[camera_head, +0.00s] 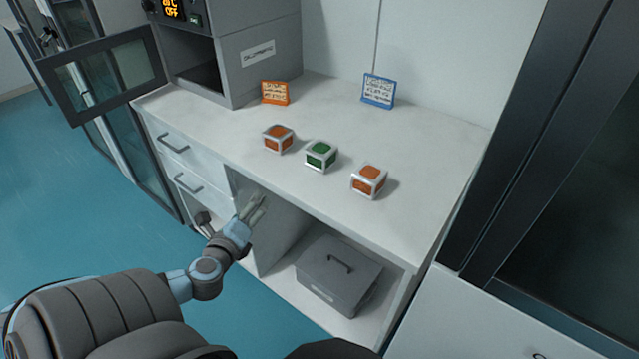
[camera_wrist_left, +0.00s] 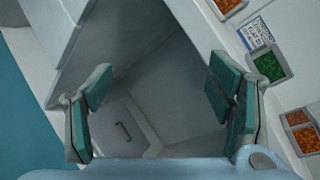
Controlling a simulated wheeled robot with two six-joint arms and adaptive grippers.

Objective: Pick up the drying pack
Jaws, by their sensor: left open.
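Three small white-framed packs stand in a row on the white counter: one with orange contents (camera_head: 278,139) at the left, one green (camera_head: 320,156) in the middle, one orange (camera_head: 369,181) at the right. I cannot tell from labels which is the drying pack. In the left wrist view, an orange pack (camera_wrist_left: 228,5) is cut by the top edge, the green pack (camera_wrist_left: 270,66) is at upper right, and the other orange pack (camera_wrist_left: 302,131) is at right. My left gripper (camera_head: 254,208) is open and empty, in front of the counter's front edge, apart from the packs. My right gripper is out of view.
An orange sign (camera_head: 275,92) and a blue sign (camera_head: 378,91) stand behind the packs. A grey oven-like cabinet (camera_head: 262,55) with an open door (camera_head: 105,75) stands at back left. A grey lidded box (camera_head: 338,272) sits on the shelf below. The counter around the packs is clear.

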